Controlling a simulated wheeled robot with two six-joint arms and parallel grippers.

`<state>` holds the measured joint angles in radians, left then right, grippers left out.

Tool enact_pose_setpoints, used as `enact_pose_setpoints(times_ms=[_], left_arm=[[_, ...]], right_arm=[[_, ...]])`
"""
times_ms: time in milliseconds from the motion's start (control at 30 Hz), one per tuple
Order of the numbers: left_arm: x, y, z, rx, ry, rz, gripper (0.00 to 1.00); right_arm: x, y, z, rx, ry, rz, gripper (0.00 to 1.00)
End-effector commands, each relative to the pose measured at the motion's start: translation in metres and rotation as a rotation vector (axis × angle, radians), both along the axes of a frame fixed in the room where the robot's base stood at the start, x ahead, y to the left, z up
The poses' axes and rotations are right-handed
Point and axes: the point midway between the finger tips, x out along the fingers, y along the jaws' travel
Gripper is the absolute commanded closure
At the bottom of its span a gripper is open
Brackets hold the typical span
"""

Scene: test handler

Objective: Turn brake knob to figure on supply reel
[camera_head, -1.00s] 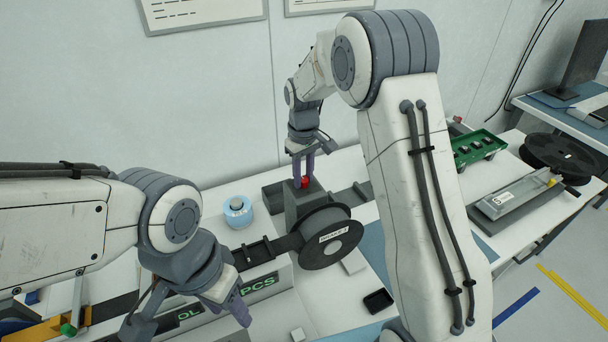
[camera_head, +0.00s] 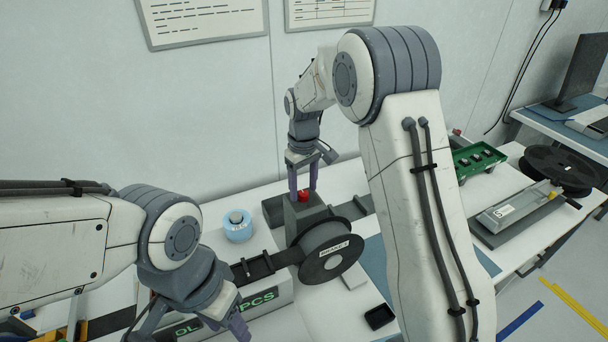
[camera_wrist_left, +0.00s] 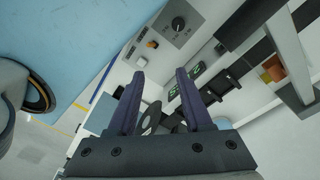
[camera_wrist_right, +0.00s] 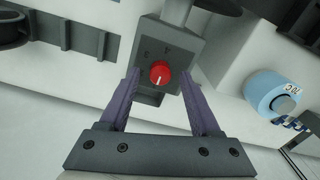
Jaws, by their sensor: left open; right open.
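The red brake knob (camera_head: 303,194) sits on a grey block beside the black supply reel (camera_head: 322,240). In the right wrist view the knob (camera_wrist_right: 160,72) faces me, its white pointer line toward the picture's bottom, slightly left.
A blue-white roll (camera_head: 238,226) stands left of the block. A labelled grey housing (camera_head: 262,304) lies below my left gripper's side. A small black tray (camera_head: 380,317), a green tray (camera_head: 478,162) and another black reel (camera_head: 560,168) are to the right. A dial (camera_wrist_left: 178,24) shows in the left wrist view.

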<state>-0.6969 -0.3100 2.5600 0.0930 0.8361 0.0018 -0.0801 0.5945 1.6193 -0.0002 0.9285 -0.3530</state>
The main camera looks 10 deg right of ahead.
Motion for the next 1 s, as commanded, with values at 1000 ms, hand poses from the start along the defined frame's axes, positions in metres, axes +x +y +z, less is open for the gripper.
enact_pose_setpoints(times_ms=[1000], left_arm=[[0.0, 0.0, -0.022, 0.0, 0.0, 0.0, 0.5]], right_arm=[[-0.004, 0.006, 0.097, 0.002, -0.006, 0.006, 0.36]])
